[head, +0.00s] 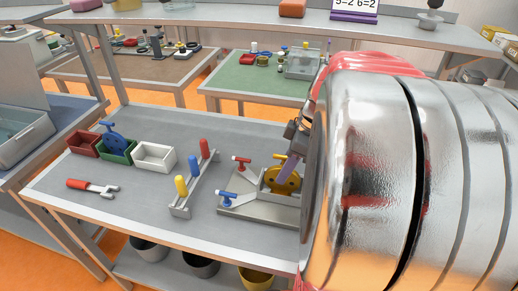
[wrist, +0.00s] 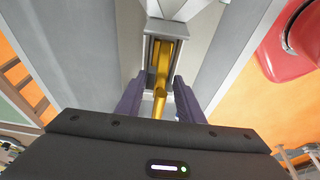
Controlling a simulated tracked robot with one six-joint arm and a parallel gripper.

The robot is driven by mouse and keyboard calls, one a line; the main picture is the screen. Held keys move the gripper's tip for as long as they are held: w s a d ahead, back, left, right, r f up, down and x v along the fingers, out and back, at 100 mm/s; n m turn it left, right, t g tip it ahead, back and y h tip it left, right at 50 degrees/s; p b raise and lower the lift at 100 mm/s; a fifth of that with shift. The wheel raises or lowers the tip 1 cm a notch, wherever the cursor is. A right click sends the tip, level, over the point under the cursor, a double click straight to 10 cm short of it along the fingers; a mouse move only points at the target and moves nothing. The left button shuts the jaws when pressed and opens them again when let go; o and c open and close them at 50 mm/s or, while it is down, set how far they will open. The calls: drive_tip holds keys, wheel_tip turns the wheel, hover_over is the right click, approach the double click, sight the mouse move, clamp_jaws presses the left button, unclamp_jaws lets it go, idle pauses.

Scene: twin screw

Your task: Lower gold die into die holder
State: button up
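The gold die (head: 284,181) is a round, spoked disc standing upright in the grey die holder (head: 252,205) on the bench. In the wrist view the die (wrist: 165,58) shows edge-on inside the holder's narrow slot, with its gold handle pointing toward my gripper. My gripper (wrist: 159,88) has its two dark purple fingers spread on either side of the handle, with a visible gap on both sides. My arm hides the holder's right side. How deep the die sits is hard to tell.
A blue-handled clamp (head: 227,199) and a red-handled clamp (head: 241,161) stand by the holder. Left are a rack (head: 180,210) of screwdriver-like tools, red, green and white bins (head: 153,157), a blue die (head: 112,141) and a red-handled tool (head: 92,187). The bench front is clear.

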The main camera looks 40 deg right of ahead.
drive_tip(key=v, duration=1.3)
drive_tip(key=shift+r, duration=0.35)
drive_tip(key=shift+d, duration=0.1)
idle(0.3)
drive_tip(key=a+f+m+t+h, duration=0.1)
drive_tip(key=a+f+m, duration=0.2)
drive_tip(key=a, duration=1)
drive_tip(key=a+f+m+t+h, duration=0.1)
drive_tip(key=a+f+m, duration=0.3)
drive_tip(key=a, duration=0.9)
drive_tip(key=shift+s+a+f+m+t, duration=0.15)
drive_tip(key=shift+s+f+m+t, duration=0.2)
drive_tip(key=shift+f, duration=0.4)
drive_tip(key=shift+w, duration=0.15)
